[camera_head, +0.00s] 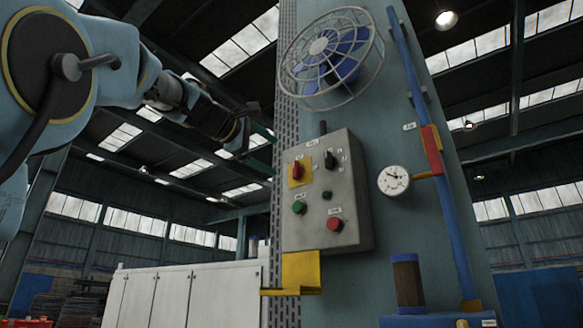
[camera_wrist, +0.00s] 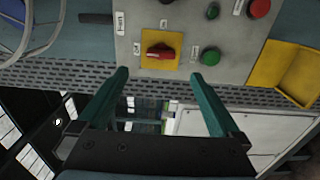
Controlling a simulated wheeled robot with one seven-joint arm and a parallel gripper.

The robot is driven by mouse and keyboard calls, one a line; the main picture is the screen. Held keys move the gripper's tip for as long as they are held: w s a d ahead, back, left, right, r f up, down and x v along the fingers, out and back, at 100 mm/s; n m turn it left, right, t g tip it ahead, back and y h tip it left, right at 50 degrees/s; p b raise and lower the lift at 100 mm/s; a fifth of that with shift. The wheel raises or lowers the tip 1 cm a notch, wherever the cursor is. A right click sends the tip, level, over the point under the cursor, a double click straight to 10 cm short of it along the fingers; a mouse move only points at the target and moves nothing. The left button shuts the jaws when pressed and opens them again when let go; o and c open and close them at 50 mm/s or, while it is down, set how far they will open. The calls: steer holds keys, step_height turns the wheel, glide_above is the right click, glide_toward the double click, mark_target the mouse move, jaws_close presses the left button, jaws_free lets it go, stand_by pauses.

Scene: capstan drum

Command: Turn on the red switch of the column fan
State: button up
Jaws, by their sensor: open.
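The red switch (camera_head: 297,170) is a rotary knob on a yellow square plate at the upper left of a grey control box (camera_head: 325,226). The box is on the column (camera_head: 400,125), below the caged blue column fan (camera_head: 332,57). In the wrist view, the red switch (camera_wrist: 159,51) lies just beyond the fingertips, roughly centred between them. My gripper (camera_head: 256,128) is to the left of the box and above the switch in the head view. Its green fingers in the wrist view (camera_wrist: 159,77) are apart, with nothing between them. Neither finger appears to touch the switch.
The box also carries a black knob (camera_head: 330,161), a green button (camera_head: 299,207) and a red button (camera_head: 334,225). A yellow bracket (camera_head: 301,271) is under it. A gauge (camera_head: 393,179) and blue pipe (camera_head: 430,150) are to the right. White cabinets (camera_head: 183,296) are at lower left.

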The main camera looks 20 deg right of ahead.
mark_target(294, 169)
steer(key=p+x, duration=0.4)
steer(key=x, duration=0.4)
steer(key=shift+w+d+p, duration=0.15)
steer(key=shift+d+p, duration=0.15)
steer(key=shift+w+d+f, duration=0.1)
steer(key=shift+w+d, duration=0.25)
steer(key=shift+d, duration=0.25)
steer(key=shift+c, duration=0.2)
steer(key=c, duration=1.3)
steer(key=shift+c, duration=0.2)
